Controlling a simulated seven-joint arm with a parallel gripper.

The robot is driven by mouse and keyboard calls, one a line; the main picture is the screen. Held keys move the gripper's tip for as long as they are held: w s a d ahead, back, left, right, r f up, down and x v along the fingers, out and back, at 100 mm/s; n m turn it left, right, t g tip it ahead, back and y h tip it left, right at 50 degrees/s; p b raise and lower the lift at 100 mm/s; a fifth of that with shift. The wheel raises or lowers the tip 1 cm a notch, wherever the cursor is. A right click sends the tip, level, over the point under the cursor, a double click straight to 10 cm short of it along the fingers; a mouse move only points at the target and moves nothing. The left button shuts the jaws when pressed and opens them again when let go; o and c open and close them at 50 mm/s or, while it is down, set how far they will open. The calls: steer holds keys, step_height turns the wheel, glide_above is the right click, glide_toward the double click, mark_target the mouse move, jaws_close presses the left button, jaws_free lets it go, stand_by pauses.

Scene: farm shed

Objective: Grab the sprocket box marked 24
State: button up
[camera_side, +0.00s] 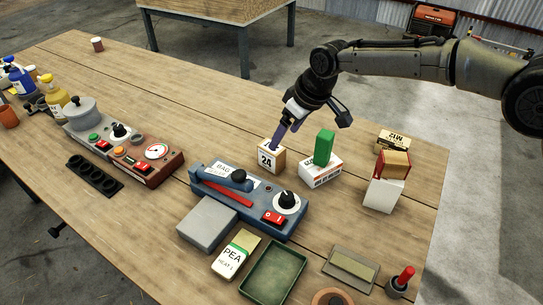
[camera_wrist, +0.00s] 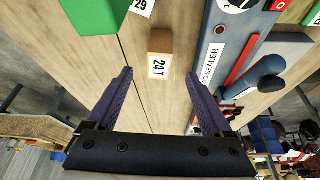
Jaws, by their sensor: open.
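In the wrist view the box (camera_wrist: 160,62) has a brown top and a pale label reading 24T. My gripper (camera_side: 278,140) is open, its purple fingers pointing down at the box's top in the side view. In the wrist view my gripper (camera_wrist: 159,74) has one finger on each side of the box's line, with clear gaps. The box lies roughly centred between the fingertips. I cannot tell the remaining height between fingers and box.
Farther right are a white box (camera_side: 384,193) and a tan M12 box (camera_side: 393,141). A green tray (camera_side: 274,271) lies in front.

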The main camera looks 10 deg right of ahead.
mark_target(271, 152)
steer(key=x, duration=0.4)
steer(key=shift+w+a+x, duration=0.15)
steer(key=shift+x, duration=1.3)
steer(key=shift+w+a+x, duration=0.1)
steer(key=shift+w+x, duration=0.1)
steer(key=shift+x, duration=1.3)
steer(key=shift+r, duration=0.2)
steer(key=shift+c, duration=0.3)
jaws_close()
